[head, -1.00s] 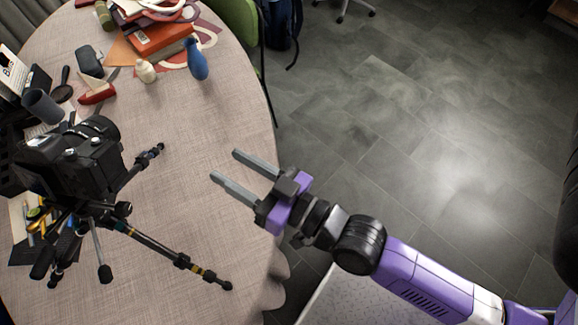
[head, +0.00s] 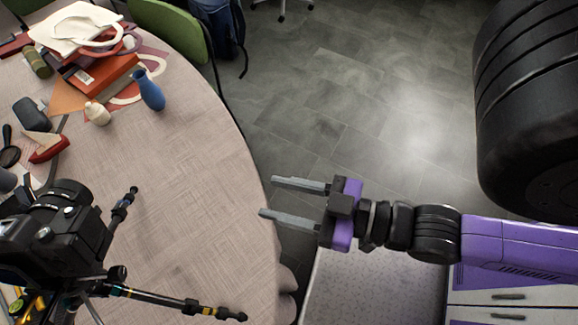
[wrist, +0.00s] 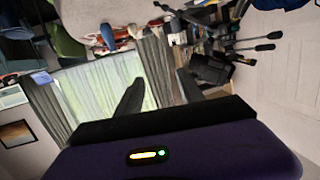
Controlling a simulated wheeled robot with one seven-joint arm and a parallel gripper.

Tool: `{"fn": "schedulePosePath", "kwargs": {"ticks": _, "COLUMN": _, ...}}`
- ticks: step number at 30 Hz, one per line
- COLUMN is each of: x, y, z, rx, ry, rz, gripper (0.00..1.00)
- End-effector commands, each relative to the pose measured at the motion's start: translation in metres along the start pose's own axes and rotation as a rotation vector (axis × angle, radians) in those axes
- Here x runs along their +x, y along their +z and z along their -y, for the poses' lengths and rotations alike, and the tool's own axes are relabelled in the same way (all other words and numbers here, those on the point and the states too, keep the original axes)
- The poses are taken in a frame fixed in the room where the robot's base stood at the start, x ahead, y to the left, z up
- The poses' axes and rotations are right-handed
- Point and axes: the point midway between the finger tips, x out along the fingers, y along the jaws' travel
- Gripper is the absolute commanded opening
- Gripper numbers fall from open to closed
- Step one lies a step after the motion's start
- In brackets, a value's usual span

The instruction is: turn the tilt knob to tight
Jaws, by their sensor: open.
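A black camera (head: 50,232) sits on a small tripod (head: 165,300) at the lower left of the round table in the head view. The camera and tripod also show at the upper right of the wrist view, where the camera (wrist: 210,69) is small and turned. I cannot make out the tilt knob for certain; dark handles and knobs sit under the camera. My gripper (head: 296,203) is open and empty at the table's right edge, its fingers pointing left toward the table, well apart from the tripod.
The cloth-covered table (head: 190,190) is clear between tripod and right edge. A blue vase (head: 150,90), a cream bottle (head: 97,113), a red stapler-like thing (head: 48,149) and stacked books (head: 100,80) stand farther back. A green chair (head: 172,28) is beyond. A white-topped drawer unit (head: 375,290) is below my arm.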

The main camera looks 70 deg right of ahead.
Motion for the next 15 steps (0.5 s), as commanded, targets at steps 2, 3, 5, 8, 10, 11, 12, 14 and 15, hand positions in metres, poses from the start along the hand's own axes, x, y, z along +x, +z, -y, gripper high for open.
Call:
{"fn": "schedulePosePath", "kwargs": {"ticks": 2, "x": -0.011, "y": 0.006, "z": -0.002, "rx": -0.005, "ry": 0.002, "rz": 0.034, "gripper": 0.45}}
{"fn": "schedulePosePath", "kwargs": {"ticks": 3, "x": -0.015, "y": 0.009, "z": -0.002, "rx": -0.007, "ry": 0.003, "rz": 0.047, "gripper": 0.45}}
{"fn": "schedulePosePath", "kwargs": {"ticks": 5, "x": -0.02, "y": 0.011, "z": -0.003, "rx": -0.01, "ry": 0.004, "rz": 0.063, "gripper": 0.45}}
{"fn": "schedulePosePath", "kwargs": {"ticks": 8, "x": -0.026, "y": 0.015, "z": -0.003, "rx": -0.011, "ry": 0.005, "rz": 0.082, "gripper": 0.45}}
{"fn": "schedulePosePath", "kwargs": {"ticks": 10, "x": -0.029, "y": 0.017, "z": -0.003, "rx": -0.011, "ry": 0.005, "rz": 0.09, "gripper": 0.45}}
{"fn": "schedulePosePath", "kwargs": {"ticks": 11, "x": -0.029, "y": 0.018, "z": -0.003, "rx": -0.011, "ry": 0.005, "rz": 0.093, "gripper": 0.45}}
{"fn": "schedulePosePath", "kwargs": {"ticks": 12, "x": -0.03, "y": 0.018, "z": -0.003, "rx": -0.011, "ry": 0.005, "rz": 0.095, "gripper": 0.45}}
{"fn": "schedulePosePath", "kwargs": {"ticks": 14, "x": -0.03, "y": 0.018, "z": -0.003, "rx": -0.011, "ry": 0.005, "rz": 0.096, "gripper": 0.45}}
{"fn": "schedulePosePath", "kwargs": {"ticks": 15, "x": -0.03, "y": 0.018, "z": -0.003, "rx": -0.011, "ry": 0.005, "rz": 0.096, "gripper": 0.45}}
